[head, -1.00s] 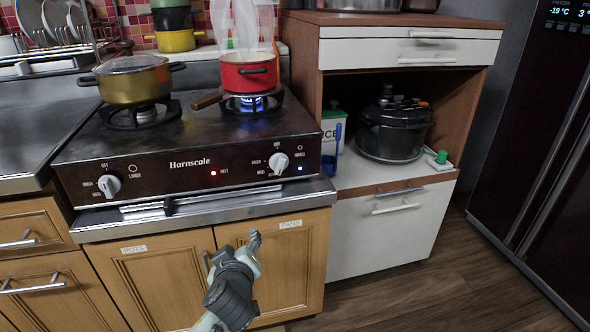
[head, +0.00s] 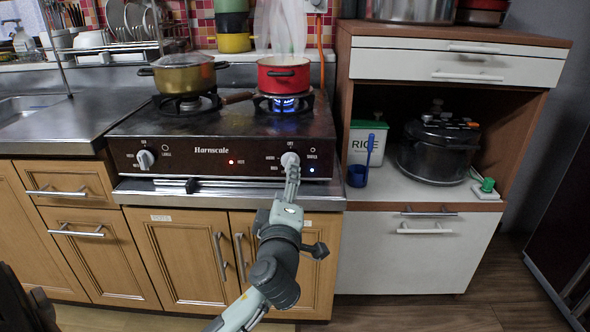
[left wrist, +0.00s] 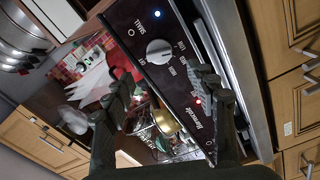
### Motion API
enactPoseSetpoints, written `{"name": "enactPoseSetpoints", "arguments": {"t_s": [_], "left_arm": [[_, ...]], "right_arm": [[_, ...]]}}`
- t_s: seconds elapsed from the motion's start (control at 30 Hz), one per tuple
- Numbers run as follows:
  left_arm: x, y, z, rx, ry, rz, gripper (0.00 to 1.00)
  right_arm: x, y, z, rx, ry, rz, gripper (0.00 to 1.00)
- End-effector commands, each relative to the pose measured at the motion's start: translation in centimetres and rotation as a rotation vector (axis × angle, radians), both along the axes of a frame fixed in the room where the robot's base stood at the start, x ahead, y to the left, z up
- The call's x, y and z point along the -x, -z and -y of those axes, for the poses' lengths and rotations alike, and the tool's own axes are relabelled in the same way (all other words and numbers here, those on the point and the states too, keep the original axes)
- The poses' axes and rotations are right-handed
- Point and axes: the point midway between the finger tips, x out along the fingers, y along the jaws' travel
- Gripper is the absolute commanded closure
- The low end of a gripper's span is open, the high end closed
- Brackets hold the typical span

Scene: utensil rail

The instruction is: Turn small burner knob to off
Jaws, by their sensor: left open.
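The small burner knob (head: 290,159) is a white dial on the right of the dark stove's front panel. In the left wrist view the knob (left wrist: 158,52) sits beside the SMALL label, ahead of the fingertips. My left gripper (head: 292,175) is at the panel just below and in front of the knob, partly overlapping it in the head view. In the left wrist view my left gripper (left wrist: 166,82) is open, its fingers apart and nothing between them. A blue flame (head: 285,104) burns under the red pot (head: 283,75). My right gripper is not in view.
The large burner knob (head: 145,159) is at the panel's left, below a yellow pot (head: 183,74). A metal ledge (head: 235,194) runs under the panel above wooden doors.

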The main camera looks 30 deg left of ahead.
Motion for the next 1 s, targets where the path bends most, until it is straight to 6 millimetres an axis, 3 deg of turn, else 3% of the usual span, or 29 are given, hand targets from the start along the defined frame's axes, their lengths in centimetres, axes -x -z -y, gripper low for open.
{"name": "enactPoseSetpoints", "arguments": {"t_s": [0.13,0.23,0.53,0.9,1.0], "left_arm": [[-1.0,-0.4,-0.6,-0.001,0.001,0.008,0.43],[-2.3,-0.5,-1.4,-0.003,-0.001,0.006,0.43],[-6.0,-0.3,-3.6,-0.001,0.0,0.004,0.43],[-6.7,-0.1,-4.1,0.002,0.001,0.003,0.43],[-6.6,-0.1,-4.1,0.002,0.001,0.003,0.53]], "right_arm": [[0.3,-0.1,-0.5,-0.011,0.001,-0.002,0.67],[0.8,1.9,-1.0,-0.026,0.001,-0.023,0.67],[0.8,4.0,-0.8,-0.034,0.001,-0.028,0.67],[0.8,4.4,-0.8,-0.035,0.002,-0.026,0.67],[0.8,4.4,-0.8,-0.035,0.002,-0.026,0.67]]}}
